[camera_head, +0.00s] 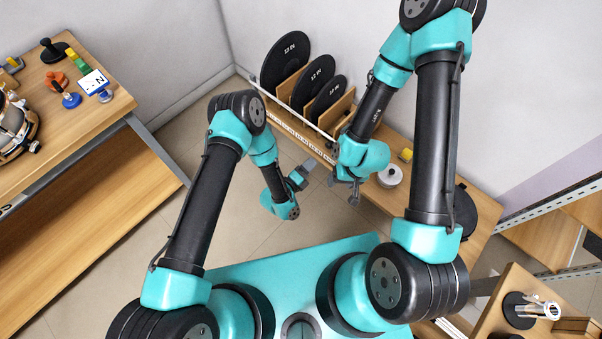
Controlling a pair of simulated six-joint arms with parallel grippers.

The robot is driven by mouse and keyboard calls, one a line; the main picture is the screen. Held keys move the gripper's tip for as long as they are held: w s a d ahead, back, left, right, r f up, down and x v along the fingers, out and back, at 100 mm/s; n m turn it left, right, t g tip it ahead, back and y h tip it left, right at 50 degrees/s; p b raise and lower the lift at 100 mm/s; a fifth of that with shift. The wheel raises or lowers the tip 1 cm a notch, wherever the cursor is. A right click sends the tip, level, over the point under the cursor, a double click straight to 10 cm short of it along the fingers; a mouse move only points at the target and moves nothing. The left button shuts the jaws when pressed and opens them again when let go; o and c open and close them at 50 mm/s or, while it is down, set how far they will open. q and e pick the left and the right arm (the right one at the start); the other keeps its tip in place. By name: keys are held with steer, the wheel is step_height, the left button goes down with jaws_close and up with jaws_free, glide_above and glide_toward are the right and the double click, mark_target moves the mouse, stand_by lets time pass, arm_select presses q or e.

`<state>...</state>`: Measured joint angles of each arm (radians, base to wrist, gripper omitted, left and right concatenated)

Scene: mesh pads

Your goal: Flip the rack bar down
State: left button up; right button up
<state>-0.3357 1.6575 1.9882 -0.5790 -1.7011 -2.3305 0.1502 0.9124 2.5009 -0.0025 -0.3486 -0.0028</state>
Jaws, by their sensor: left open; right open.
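The wooden rack (336,108) stands on the long bench by the back wall and holds black weight plates (286,62). A thin pale bar (292,112) runs along the rack's front, in front of the plates. Its right end passes close to my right arm. My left gripper (306,168) is open and empty, in front of the bench edge and below the bar. My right gripper (345,194) is open and empty, pointing down near the bench's front edge, right of the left gripper. Neither gripper touches the bar as far as I can see.
A grey-white roll (390,176) and a small yellow block (406,155) sit on the bench beside my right wrist. A black disc (463,212) lies further right. A wooden table (80,125) with small tools stands left. Floor between is clear.

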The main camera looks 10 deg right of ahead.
arm_select(q)
steer(key=v, duration=0.4)
stand_by(0.4)
steer(key=w+a+r+n+g+y, duration=0.15)
steer(key=a+n+y, duration=0.25)
steer(key=a+n, duration=0.5)
steer(key=w+a+n+g+y, duration=0.15)
steer(key=a+n+y, duration=0.25)
steer(key=a+n, duration=0.5)
steer(key=s+a+r+n+g+y, duration=0.1)
steer(key=s+a+r+n+g, duration=0.2)
steer(key=s+a+n, duration=0.3)
steer(key=s+a+r+n+g+y, duration=0.2)
steer(key=s+a+n, duration=0.4)
steer(key=a+n, duration=0.3)
steer(key=shift+s+a+r+n+g, duration=0.35)
steer(key=shift+r+n+g, duration=0.15)
steer(key=shift+r+g, duration=0.35)
steer(key=shift+w, duration=0.1)
